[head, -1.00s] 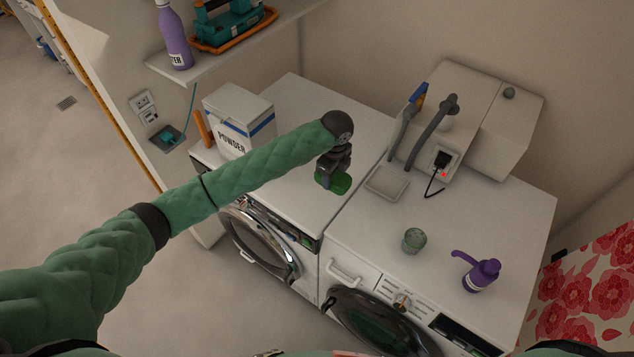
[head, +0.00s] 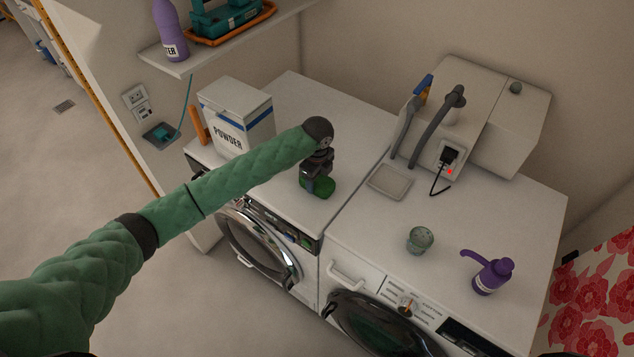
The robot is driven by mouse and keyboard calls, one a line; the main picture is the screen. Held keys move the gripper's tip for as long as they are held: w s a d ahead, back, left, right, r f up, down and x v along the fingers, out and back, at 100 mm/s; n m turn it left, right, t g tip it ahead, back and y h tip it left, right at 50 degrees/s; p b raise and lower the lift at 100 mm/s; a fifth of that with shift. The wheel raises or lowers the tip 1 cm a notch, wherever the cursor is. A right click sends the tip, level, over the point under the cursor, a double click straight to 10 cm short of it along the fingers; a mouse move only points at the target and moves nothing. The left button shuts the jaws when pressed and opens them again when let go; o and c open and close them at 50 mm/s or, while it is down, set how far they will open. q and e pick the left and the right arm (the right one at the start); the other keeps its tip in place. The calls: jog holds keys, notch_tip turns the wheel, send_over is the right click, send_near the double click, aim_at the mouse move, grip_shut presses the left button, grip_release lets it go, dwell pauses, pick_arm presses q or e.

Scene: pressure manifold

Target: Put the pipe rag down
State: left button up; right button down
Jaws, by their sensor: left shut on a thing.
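The pipe rag looks to be the dark green piece (head: 322,189) at the tip of my left gripper (head: 318,180) in the head view. My left gripper is shut on it and points down over the white top of the left machine (head: 290,100), near its front right edge. I cannot tell whether the rag touches the top. The gripper fingers partly hide the rag. My right gripper is not in view.
A powder box (head: 238,120) stands left of the gripper. On the right machine are a shallow square dish (head: 388,182), a small green jar (head: 420,240) and a purple pump bottle (head: 490,275). Grey pipes (head: 436,125) rise at the back. The left machine's rear top is clear.

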pick_arm(q)
jog(key=shift+f, duration=0.15)
jog(key=o, duration=1)
jog(key=shift+c, duration=0.2)
